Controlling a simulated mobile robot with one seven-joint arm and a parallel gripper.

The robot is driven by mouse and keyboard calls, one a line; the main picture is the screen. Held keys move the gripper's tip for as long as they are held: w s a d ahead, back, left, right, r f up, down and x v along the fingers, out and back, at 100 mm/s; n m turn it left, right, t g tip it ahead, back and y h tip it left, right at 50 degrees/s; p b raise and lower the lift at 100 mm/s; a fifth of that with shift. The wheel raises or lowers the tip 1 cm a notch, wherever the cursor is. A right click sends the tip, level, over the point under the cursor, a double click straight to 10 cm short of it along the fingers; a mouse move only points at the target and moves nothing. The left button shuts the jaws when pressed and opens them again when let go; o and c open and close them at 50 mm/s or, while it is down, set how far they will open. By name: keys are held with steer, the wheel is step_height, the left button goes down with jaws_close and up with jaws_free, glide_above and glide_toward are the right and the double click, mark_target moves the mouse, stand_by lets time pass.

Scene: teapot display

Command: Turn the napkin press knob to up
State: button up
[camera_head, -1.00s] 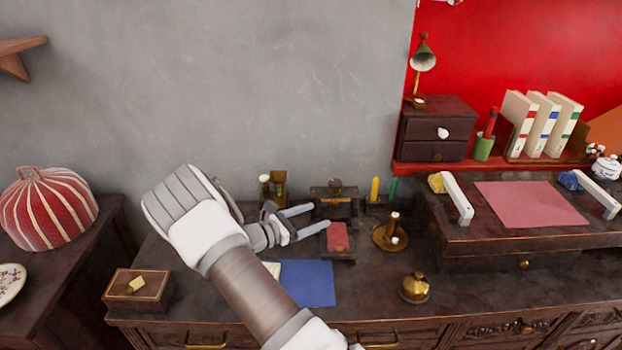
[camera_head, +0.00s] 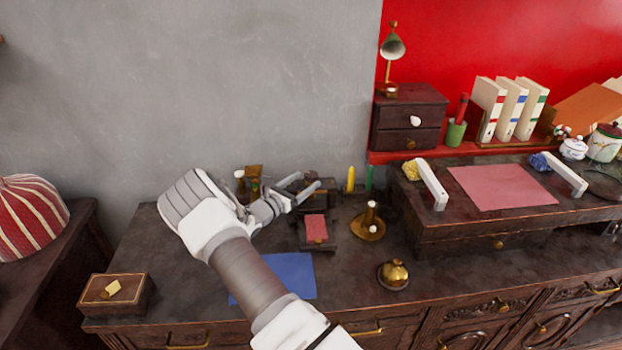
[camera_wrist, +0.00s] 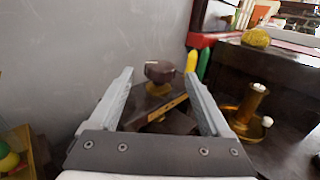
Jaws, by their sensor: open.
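The napkin press (camera_wrist: 172,122) is a small dark wooden stand with brass-coloured parts. Its dark, faceted knob (camera_wrist: 160,71) tops a brass collar in the wrist view. In the head view my gripper (camera_head: 308,182) covers much of the press's upper part, and a red napkin (camera_head: 316,228) lies at the press's front. My gripper is open, and in the wrist view its fingers (camera_wrist: 160,80) stand on either side of the knob, with visible gaps. I cannot tell the knob's turned position.
A brass candlestick (camera_head: 368,222) stands right of the press, with yellow (camera_head: 351,179) and green sticks behind. A brass bell (camera_head: 394,274) and blue sheet (camera_head: 285,276) are in front. A raised wooden desk (camera_head: 470,232) is at right; the grey wall is close behind.

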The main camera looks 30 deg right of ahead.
mark_target(307, 179)
steer(key=shift+x, duration=1.9)
jaws_close()
